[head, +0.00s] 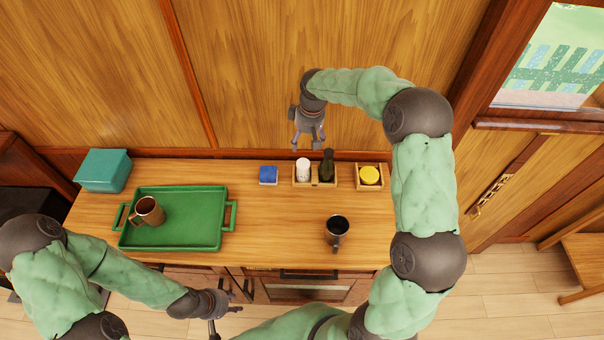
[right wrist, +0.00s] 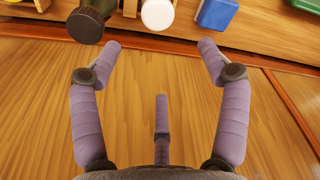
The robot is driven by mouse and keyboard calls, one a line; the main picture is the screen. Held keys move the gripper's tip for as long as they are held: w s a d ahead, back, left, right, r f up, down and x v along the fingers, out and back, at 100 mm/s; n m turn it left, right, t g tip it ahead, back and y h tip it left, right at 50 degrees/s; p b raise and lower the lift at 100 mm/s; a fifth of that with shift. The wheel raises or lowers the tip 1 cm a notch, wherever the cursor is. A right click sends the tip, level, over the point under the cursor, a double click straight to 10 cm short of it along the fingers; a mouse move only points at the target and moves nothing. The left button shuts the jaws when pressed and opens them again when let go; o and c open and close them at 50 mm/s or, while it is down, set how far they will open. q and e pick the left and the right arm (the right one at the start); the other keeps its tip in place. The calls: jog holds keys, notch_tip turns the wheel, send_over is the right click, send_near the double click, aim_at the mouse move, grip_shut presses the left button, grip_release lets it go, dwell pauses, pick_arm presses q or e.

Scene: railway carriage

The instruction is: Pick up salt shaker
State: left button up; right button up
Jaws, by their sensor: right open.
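The white salt shaker (head: 303,169) stands in a small wooden caddy (head: 315,185) at the back of the counter, beside a dark pepper mill (head: 326,167). My right gripper (head: 309,143) is open and empty, near the wooden wall behind the caddy. In the right wrist view its spread fingers (right wrist: 159,47) point toward the counter edge. My left gripper (head: 228,302) is open and empty in front of the counter.
A blue block (head: 268,175) sits left of the caddy, and a yellow item (head: 370,175) in a wooden box right of it. A green tray (head: 207,236) holds a brown mug (head: 149,211). A dark mug (head: 337,229) stands at the front. The counter's middle is clear.

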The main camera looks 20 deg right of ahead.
aim_at(303, 163)
notch_tip(303, 163, down, 2)
jog(key=shift+f+b, duration=0.1)
jog(key=shift+b, duration=0.65)
jog(key=shift+f, duration=0.35)
jog(key=f, duration=0.3)
jog(key=f+b, duration=0.1)
jog(key=f, duration=0.1)
jog(key=shift+w+a+f, duration=0.1)
jog(key=shift+w+f, duration=0.1)
jog(key=shift+w, duration=0.1)
jog(key=shift+a+f+b, duration=0.2)
jog(key=shift+f+b, duration=0.15)
jog(key=shift+f, duration=2.2)
jog(key=shift+s, duration=0.1)
jog(key=c, duration=1.3)
